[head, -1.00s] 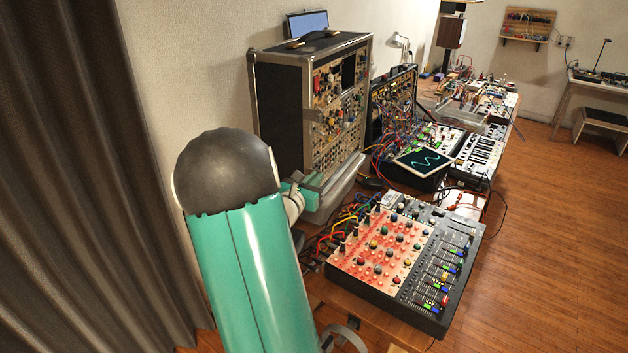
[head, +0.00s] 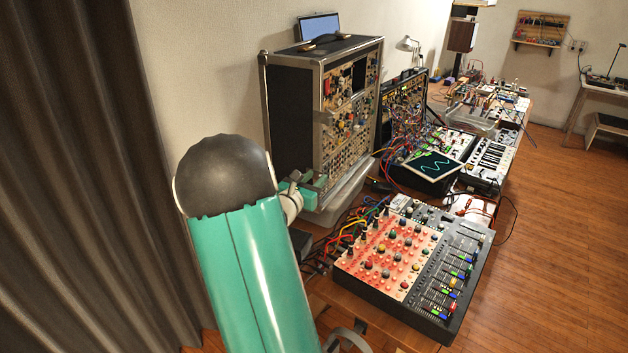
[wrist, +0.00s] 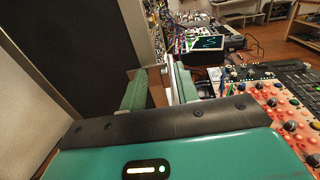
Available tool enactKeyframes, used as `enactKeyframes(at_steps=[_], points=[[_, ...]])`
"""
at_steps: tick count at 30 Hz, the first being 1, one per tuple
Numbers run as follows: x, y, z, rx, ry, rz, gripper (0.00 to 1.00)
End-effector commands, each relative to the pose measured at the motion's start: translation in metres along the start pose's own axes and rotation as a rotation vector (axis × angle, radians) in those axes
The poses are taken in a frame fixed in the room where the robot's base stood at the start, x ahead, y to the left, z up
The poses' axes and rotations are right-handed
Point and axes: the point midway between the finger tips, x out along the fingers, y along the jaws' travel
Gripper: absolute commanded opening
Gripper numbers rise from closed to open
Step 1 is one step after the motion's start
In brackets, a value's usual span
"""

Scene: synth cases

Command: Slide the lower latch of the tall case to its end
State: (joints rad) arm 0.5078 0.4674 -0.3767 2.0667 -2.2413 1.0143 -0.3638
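The tall case (head: 295,105), black-sided with metal edges and a front panel full of knobs, stands against the wall in the head view. Its dark side (wrist: 70,45) fills the upper left of the wrist view. My gripper (head: 308,184) is low at the case's near front corner. In the wrist view my gripper (wrist: 160,78) has its two green fingers apart. A thin silver piece (wrist: 168,68) shows between or just beyond the fingertips; I cannot tell whether it is the lower latch or edge trim, or whether the fingers touch it. The lower latch is not clearly visible in the head view.
A mixer (head: 410,260) with red-lit knobs and coloured cables lies right of my gripper on the table. A clear tray (head: 340,205) sits by the case's foot. A screen (head: 433,164) and a patch-cable case (head: 403,110) stand farther back. A curtain (head: 90,150) hangs at left.

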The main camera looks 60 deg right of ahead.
Motion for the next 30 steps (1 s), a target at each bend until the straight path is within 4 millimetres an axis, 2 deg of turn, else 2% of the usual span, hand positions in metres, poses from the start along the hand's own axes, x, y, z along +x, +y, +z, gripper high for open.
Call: enactKeyframes(at_steps=[4,7,18,21,25,30], points=[[-0.010,0.001,0.001,0.001,0.000,0.002,0.31],[-0.025,0.001,0.000,0.001,0.001,0.002,0.31],[-0.106,0.001,0.000,0.002,0.001,0.005,0.31],[-0.122,0.001,0.000,0.002,0.001,0.004,0.31],[-0.134,0.000,0.001,0.002,0.000,0.001,0.31],[-0.138,0.000,0.000,0.000,0.000,0.001,0.31]])
